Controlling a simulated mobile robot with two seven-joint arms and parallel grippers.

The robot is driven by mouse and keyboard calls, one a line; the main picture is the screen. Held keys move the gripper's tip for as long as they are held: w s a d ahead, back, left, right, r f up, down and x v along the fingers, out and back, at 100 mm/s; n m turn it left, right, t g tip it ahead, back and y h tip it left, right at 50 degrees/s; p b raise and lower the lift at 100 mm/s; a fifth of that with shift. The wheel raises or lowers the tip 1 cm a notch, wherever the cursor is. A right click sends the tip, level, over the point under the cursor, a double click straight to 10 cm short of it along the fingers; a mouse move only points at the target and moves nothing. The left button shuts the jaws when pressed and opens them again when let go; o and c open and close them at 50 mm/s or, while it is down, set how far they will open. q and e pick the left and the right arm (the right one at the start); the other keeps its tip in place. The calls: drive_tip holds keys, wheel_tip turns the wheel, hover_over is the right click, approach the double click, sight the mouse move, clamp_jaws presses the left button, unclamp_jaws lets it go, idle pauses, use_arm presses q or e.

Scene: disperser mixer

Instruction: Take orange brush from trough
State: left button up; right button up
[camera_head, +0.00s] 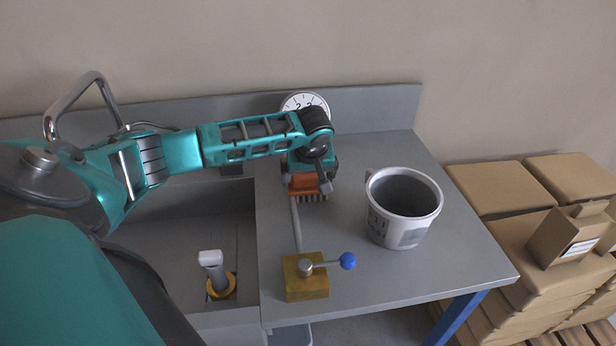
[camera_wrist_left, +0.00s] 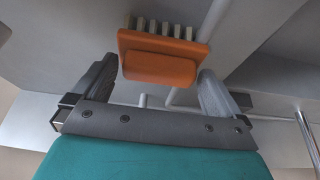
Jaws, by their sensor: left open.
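The orange brush (camera_head: 304,185) with pale bristles shows at the end of my left arm in the head view, over the grey worktop right of the trough (camera_head: 190,222). Its underside is partly hidden, so I cannot tell whether it touches the worktop. My left gripper (camera_head: 312,172) is open at the brush. In the left wrist view, the brush (camera_wrist_left: 158,58) lies between and just beyond the spread fingertips of the gripper (camera_wrist_left: 157,85), with visible gaps at both sides. Its bristles point away from the gripper. My right gripper is out of view.
A grey-white bucket (camera_head: 402,207) stands right of the brush. A yellow block (camera_head: 305,277) with a blue-knobbed lever (camera_head: 347,261) sits at the front, joined to a grey pipe. A round dial (camera_head: 304,102) is behind. Cardboard boxes (camera_head: 498,188) are stacked at right.

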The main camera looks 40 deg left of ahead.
sight(309, 178)
use_arm(q)
drive_tip(key=shift+c, duration=0.5)
drive_tip(key=c, duration=0.8)
wheel_tip(309, 178, up, 20)
drive_tip(key=p, duration=0.1)
drive_tip(key=shift+p, duration=0.35)
drive_tip(key=o, duration=0.5)
drive_tip(key=c, duration=0.4)
drive_tip(key=shift+o, duration=0.2)
